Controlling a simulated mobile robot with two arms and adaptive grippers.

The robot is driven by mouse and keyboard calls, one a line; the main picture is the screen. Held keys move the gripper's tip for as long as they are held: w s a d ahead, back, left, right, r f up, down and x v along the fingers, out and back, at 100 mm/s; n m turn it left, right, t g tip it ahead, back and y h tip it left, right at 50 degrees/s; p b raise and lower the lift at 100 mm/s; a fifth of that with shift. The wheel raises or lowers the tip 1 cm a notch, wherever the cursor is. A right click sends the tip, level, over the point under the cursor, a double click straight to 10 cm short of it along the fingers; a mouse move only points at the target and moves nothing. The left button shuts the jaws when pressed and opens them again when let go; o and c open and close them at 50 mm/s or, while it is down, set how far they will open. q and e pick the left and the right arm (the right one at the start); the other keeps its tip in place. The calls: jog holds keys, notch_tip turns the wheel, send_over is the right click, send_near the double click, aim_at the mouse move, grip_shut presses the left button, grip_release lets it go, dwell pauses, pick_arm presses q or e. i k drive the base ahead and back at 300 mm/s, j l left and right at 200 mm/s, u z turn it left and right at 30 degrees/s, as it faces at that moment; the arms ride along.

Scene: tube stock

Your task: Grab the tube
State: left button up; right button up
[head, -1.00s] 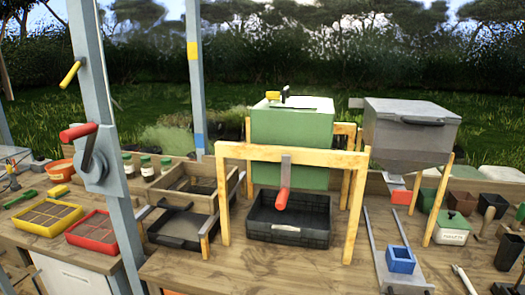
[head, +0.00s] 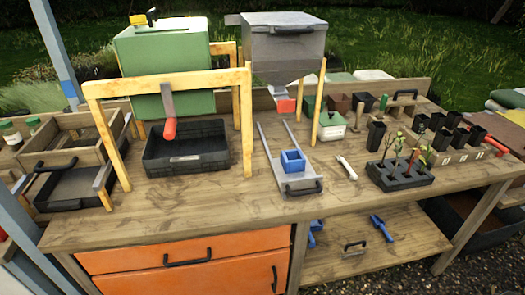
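No thing in the head view is clearly a tube. A small slim white object (head: 346,167) lies on the wooden workbench (head: 215,215), right of the sliding tray with the blue square pot (head: 292,161); it is too small to tell what it is. A red cylindrical grip (head: 170,128) hangs on a grey lever from the yellow wooden frame (head: 168,82). Neither of my grippers is in view.
A black crate (head: 186,158) stands under the yellow frame, before a green tank (head: 165,55). A grey hopper (head: 284,42) stands to its right. A black seedling tray (head: 399,180) and several dark pots are at right. The bench's front strip is clear. Orange drawers (head: 190,255) are below.

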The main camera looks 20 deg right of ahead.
aim_at(377, 130)
jog(key=z, duration=1.6)
jog(key=i+l+u, duration=0.4)
jog(key=i+l, duration=0.15)
jog(key=l, duration=0.15)
jog(key=i+l+u, duration=0.2)
jog(key=l, duration=0.2)
jog(key=i+l+u, duration=0.2)
jog(key=l, duration=0.25)
jog(key=i+j, duration=0.05)
jog(key=i, duration=0.05)
